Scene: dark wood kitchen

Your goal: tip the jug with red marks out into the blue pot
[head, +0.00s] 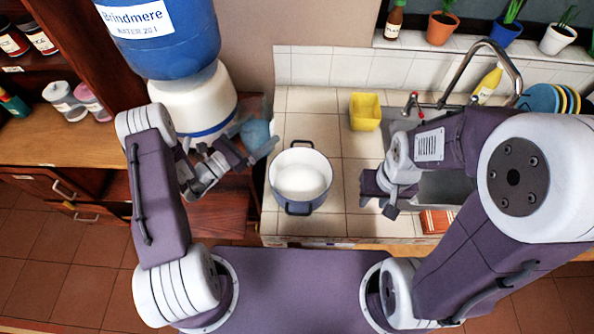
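The blue pot (276,182) stands on the tiled counter, upright, with a dark handle at its front and back. Its inside looks white; I cannot tell lining from contents. I cannot make out a jug with red marks. My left gripper (262,150) is left of the pot, in front of a rounded blue thing (255,132) that it partly hides. Whether it touches or holds that thing is unclear. My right gripper (376,198) is right of the pot, apart from it, with its fingers spread and nothing seen between them.
A water dispenser (190,104) with a big blue bottle (165,50) stands at the left. A yellow container (365,111), the tap (498,55) and sink are at the back right. A red-and-white box (437,221) lies by the front edge. Tiles behind the pot are clear.

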